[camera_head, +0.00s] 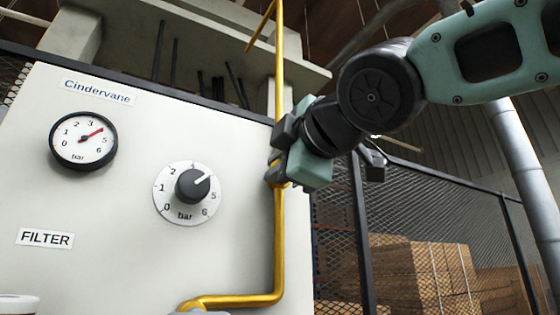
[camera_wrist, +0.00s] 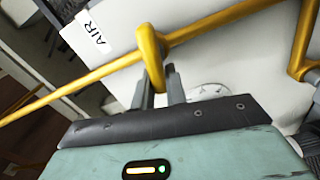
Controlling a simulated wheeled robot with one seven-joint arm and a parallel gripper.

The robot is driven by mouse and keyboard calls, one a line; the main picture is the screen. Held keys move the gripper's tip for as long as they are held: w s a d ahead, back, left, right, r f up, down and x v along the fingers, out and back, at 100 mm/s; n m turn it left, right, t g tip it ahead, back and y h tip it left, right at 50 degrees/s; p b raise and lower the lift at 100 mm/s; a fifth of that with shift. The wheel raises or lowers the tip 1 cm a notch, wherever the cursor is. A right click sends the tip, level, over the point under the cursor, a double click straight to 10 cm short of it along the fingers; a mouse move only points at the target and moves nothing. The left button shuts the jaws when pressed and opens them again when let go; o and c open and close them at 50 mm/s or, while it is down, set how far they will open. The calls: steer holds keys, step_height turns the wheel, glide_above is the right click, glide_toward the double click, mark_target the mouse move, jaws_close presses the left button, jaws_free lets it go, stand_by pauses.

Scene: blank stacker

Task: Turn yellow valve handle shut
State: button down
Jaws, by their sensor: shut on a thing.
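The yellow valve handle (camera_wrist: 151,58) shows in the wrist view as a thick rounded lever pointing down between my fingers. It meets a yellow pipe (camera_wrist: 75,86) that runs diagonally across that view. My gripper (camera_wrist: 161,92) is shut on the handle, with one grey finger on each side of it. In the head view my gripper (camera_head: 277,155) is at the vertical yellow pipe (camera_head: 279,235) at the panel's right edge. There the gripper hides the handle and the valve body.
The pale panel (camera_head: 120,260) carries a pressure gauge (camera_head: 83,141) and a black dial knob (camera_head: 193,186) left of my gripper. An "AIR" label (camera_wrist: 88,27) is near the pipe. A mesh fence (camera_head: 420,200) with cardboard boxes (camera_head: 430,275) behind it stands at the right.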

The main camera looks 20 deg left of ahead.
steer(key=shift+f+n, duration=0.25)
steer(key=shift+n, duration=0.85)
steer(key=c, duration=1.4)
jaws_free()
steer(key=shift+c, duration=0.2)
steer(key=b+v, duration=1)
steer(key=v, duration=0.7)
steer(key=shift+d, duration=0.2)
steer(key=shift+s, duration=0.15)
